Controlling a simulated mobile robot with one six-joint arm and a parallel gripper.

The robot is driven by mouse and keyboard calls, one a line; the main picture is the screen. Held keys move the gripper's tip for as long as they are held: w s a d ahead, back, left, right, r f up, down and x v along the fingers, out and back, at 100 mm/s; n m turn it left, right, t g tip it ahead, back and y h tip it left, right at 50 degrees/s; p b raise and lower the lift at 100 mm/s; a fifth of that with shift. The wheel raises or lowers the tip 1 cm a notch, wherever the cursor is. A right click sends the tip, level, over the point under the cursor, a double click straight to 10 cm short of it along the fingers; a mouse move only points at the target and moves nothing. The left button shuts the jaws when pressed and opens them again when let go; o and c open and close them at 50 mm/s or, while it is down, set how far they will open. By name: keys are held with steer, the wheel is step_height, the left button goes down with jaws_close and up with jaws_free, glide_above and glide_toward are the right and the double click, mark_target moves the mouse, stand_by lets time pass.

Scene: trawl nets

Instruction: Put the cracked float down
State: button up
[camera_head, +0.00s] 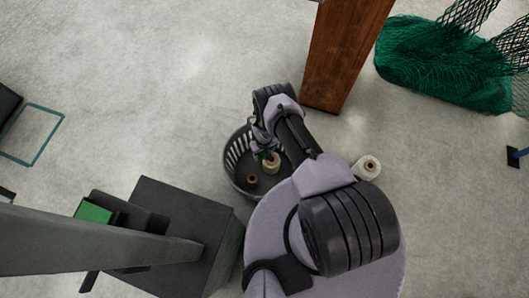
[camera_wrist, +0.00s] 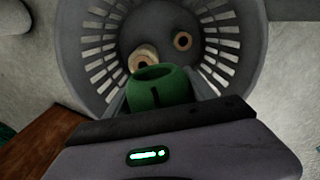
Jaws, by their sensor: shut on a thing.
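A green float (camera_wrist: 158,86) with a hollow end and a dark slit like a crack in its side is at my gripper (camera_wrist: 165,104) in the wrist view. My gripper is shut on it and holds it over the grey slotted basket (camera_wrist: 84,52). I cannot tell how high above the basket floor it is. In the head view my gripper (camera_head: 266,150) reaches down over the same round basket (camera_head: 232,176), and the green float is hidden behind the arm. In the basket are a cream spool (camera_head: 271,165) and a smaller dark tan ring-shaped piece (camera_head: 252,180).
A cream roll (camera_head: 368,167) stands on the floor right of my arm. A brown wooden post (camera_head: 343,55) rises behind the basket. A green net heap (camera_head: 440,65) lies at the back right. A teal floor outline (camera_head: 42,150) is at the left. The floor at upper left is clear.

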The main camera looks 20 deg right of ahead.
step_height(320, 180, down, 6)
steer(key=b, duration=0.3)
steer(key=shift+b, duration=0.4)
steer(key=o, duration=1.6)
steer(key=shift+c, duration=0.2)
step_height(320, 180, up, 7)
steer(key=p, duration=0.5)
steer(key=shift+r+p, duration=0.2)
steer(key=shift+p, duration=0.15)
steer(key=shift+f, duration=0.2)
